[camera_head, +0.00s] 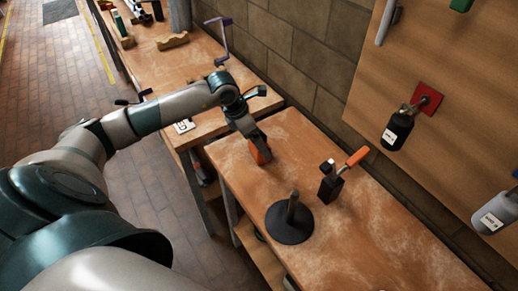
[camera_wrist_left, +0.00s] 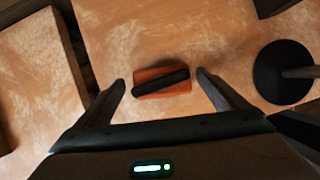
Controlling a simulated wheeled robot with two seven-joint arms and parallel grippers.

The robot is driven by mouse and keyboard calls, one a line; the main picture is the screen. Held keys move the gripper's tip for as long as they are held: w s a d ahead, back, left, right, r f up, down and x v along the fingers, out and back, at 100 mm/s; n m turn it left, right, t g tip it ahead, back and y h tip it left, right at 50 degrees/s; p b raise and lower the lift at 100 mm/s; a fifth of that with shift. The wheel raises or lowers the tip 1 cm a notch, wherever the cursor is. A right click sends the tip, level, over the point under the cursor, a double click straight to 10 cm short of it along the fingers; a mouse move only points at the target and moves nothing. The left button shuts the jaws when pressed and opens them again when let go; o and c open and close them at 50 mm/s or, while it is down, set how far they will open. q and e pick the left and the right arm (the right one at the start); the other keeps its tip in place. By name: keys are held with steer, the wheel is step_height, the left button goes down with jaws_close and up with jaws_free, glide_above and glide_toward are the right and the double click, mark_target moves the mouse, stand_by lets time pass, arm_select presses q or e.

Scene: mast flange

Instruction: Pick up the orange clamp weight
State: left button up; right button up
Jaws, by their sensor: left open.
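The orange clamp weight (camera_wrist_left: 163,93) lies on the wooden bench top, with a black bar across its top. In the left wrist view it sits between the two spread fingers of my left gripper (camera_wrist_left: 160,82), with a gap on each side. In the head view the orange clamp weight (camera_head: 260,150) is partly hidden by my left gripper (camera_head: 257,147), which reaches down over it. My left gripper is open and holds nothing. My right gripper does not show.
A black round base with an upright post (camera_head: 290,222) stands on the bench nearby. A dark block with an orange-handled tool (camera_head: 331,185) stands behind it. A black bottle (camera_head: 397,129) hangs on the wall board. The bench's near right part is clear.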

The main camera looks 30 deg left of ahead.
arm_select(q)
steer(key=shift+b+x, duration=0.95)
steer(key=shift+x, duration=1.65)
steer(key=shift+d, duration=0.1)
steer(key=shift+r, duration=0.1)
steer(key=c, duration=1.6)
steer(key=shift+w+r, duration=0.1)
